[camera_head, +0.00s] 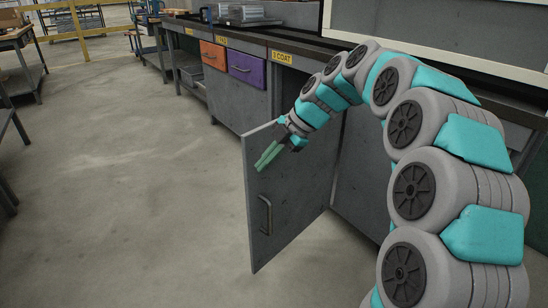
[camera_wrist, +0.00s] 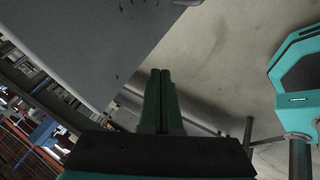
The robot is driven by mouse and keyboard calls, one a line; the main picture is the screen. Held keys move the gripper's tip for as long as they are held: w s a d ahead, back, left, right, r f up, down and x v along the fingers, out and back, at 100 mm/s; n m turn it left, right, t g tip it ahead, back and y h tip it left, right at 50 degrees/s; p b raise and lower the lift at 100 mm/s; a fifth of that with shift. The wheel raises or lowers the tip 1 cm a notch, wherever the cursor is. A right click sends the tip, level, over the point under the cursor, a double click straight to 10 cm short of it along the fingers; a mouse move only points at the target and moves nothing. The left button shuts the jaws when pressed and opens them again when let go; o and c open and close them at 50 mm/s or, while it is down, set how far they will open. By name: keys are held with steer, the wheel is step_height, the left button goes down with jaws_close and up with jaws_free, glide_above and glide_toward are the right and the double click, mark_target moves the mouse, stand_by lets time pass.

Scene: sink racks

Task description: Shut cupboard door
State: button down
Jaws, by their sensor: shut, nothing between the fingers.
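The cupboard door (camera_head: 294,196) is a grey panel that stands wide open, swung out from the dark counter. Its bar handle (camera_head: 265,214) is on the face turned to the camera, near the free edge. My gripper (camera_head: 262,164) has green fingers and is at the upper part of the door, near its free edge. In the wrist view my gripper (camera_wrist: 161,76) has its two fingers together, with nothing between them. The door (camera_wrist: 95,40) fills the upper left there, close beside the fingers. I cannot tell whether they touch it. My arm hides part of the cupboard opening.
The counter (camera_head: 300,50) runs along the back, with an orange drawer (camera_head: 213,55) and a purple drawer (camera_head: 247,69) left of the opening. Metal trays (camera_head: 245,14) lie on top. The concrete floor (camera_head: 130,170) left of the door is clear. Tables stand at the far left.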

steer(key=shift+w+a, duration=0.9)
